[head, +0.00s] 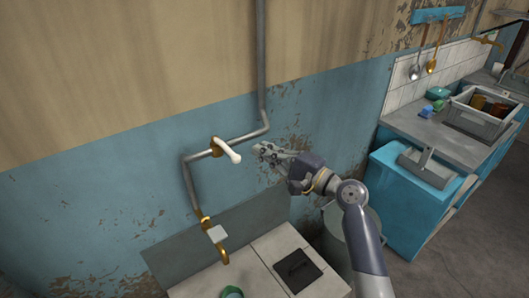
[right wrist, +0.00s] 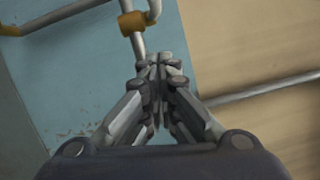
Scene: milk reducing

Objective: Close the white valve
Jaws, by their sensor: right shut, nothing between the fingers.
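The white valve handle (head: 229,151) sticks out from a brass valve body (head: 215,147) on the grey pipe along the blue wall. It slants down to the right in the head view. My right gripper (head: 262,150) is just right of the handle's free end, shut and empty, with a small visible gap between them. In the right wrist view its closed fingers (right wrist: 158,62) point toward the brass fitting (right wrist: 132,22). The pale handle (right wrist: 138,46) runs down from that fitting to beside the fingertips; whether they touch is unclear there. My left gripper is out of view.
The pipe (head: 262,60) comes down the wall and bends toward a lower brass tap (head: 222,251) above a white counter (head: 258,282). A grey bin (head: 352,235) stands behind my right forearm. A blue cabinet (head: 402,205) and a grey crate (head: 478,118) are at right.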

